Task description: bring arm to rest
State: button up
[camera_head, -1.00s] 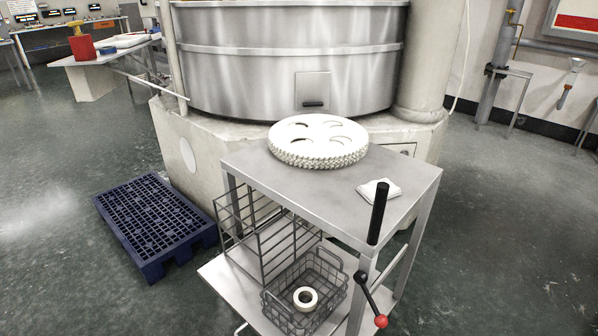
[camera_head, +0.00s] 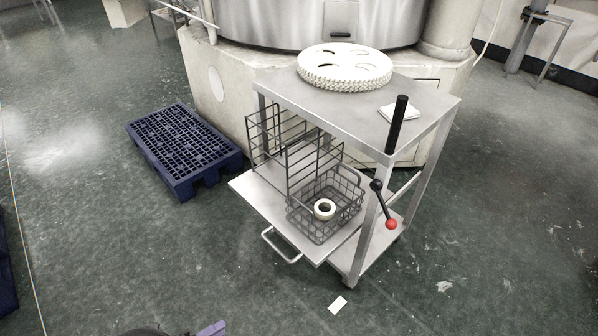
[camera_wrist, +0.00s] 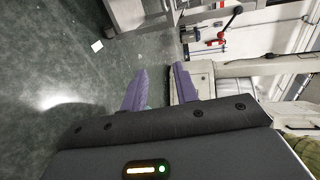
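My gripper (camera_wrist: 160,72) shows in the wrist view with its two purple fingers apart and nothing between them. In the head view only a bit of my gripper (camera_head: 212,328) enters at the bottom edge, left of centre. It is over open floor, in front and to the left of the metal cart (camera_head: 420,93). The rest of my arm is out of the picture.
The cart carries a white toothed disc (camera_head: 344,68) and a folded cloth (camera_head: 400,111). Its pulled-out shelf (camera_head: 262,203) holds a wire basket (camera_head: 349,197) with a white ring (camera_head: 324,209). A blue pallet (camera_head: 183,148) lies left. The front floor is mostly clear.

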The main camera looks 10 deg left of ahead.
jog(key=w+d+r+m+g+y, duration=0.1)
jog(key=w+d+r+m+g, duration=0.5)
jog(key=w+d+m, duration=0.4)
jog(key=w+d+r+m+g+y, duration=0.1)
jog(key=w+d+r+m+g, duration=0.5)
jog(key=d+m, duration=0.4)
jog(key=d+r+m+t+y, duration=0.15)
jog(key=d+r+m, duration=0.25)
jog(key=d+m, duration=0.4)
jog(key=s+d+r+m+y, duration=0.1)
jog(key=d+r+m+y, duration=0.2)
jog(key=d+m, duration=0.45)
jog(key=d+r+m+t+y, duration=0.1)
jog(key=d+r+m+y, duration=0.4)
jog(key=m, duration=0.6)
notch_tip(320, 180, up, 32)
jog(key=h+p, duration=0.2)
jog(key=p, duration=3.1)
jog(key=shift+s+d+r, duration=0.15)
jog(key=shift+s+d, duration=0.05)
jog(key=shift+d, duration=0.1)
jog(key=shift+n, duration=0.25)
